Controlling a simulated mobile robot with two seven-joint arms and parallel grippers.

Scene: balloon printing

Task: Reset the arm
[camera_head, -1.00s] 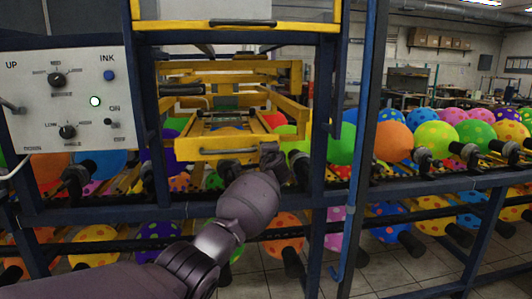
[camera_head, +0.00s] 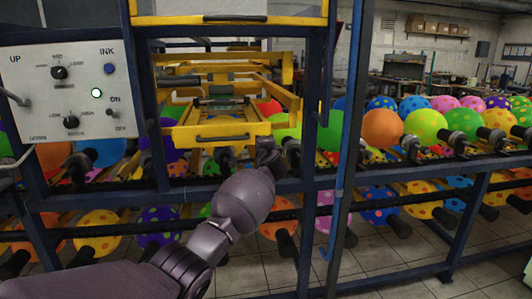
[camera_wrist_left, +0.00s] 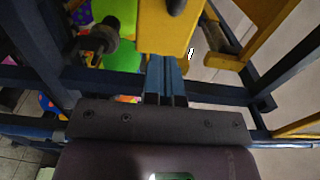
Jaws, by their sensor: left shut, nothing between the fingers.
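My left arm comes in from the lower left in the head view. Its gripper (camera_head: 266,150) is in front of the machine, just right of the lower yellow drawer frame (camera_head: 216,136). In the left wrist view the two fingers (camera_wrist_left: 165,78) are together with nothing between them. Their tips are close to a yellow panel (camera_wrist_left: 165,25); I cannot tell if they touch it. My right gripper is in neither view.
A dark blue frame (camera_head: 338,205) surrounds the yellow printing unit. A control panel (camera_head: 68,92) with knobs and a lit button stands at the left. Rows of dotted balloons (camera_head: 425,126) run on black rollers at the right. Tiled floor (camera_head: 400,275) is open in front.

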